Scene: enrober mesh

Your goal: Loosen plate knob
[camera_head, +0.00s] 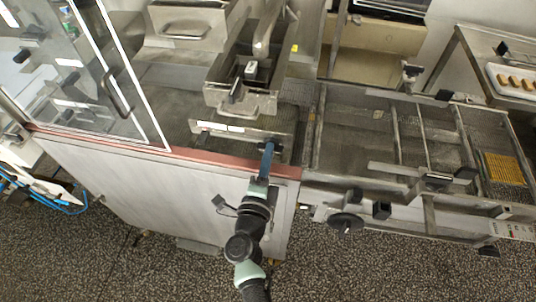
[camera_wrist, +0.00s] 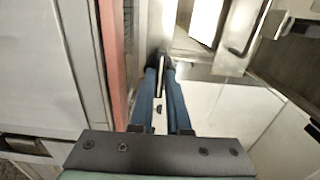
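My gripper (camera_wrist: 160,72) has two blue fingers, held close together with a narrow gap. A dark, slim piece, which looks like the plate knob (camera_wrist: 160,85), sits between the fingertips and fills the gap there. In the head view, my gripper (camera_head: 268,147) reaches over the reddish machine edge to the right end of a metal plate (camera_head: 230,126) with pale labels. The fingers hide the knob in that view. Another small dark knob (camera_head: 203,138) shows at the plate's left end.
A steel trough (camera_head: 240,100) stands just behind the plate. A glass guard door (camera_head: 90,75) is at the left. A mesh conveyor (camera_head: 365,135) extends right, with a black handwheel (camera_head: 346,222) at its front. The machine's front panel (camera_head: 160,190) drops below the edge.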

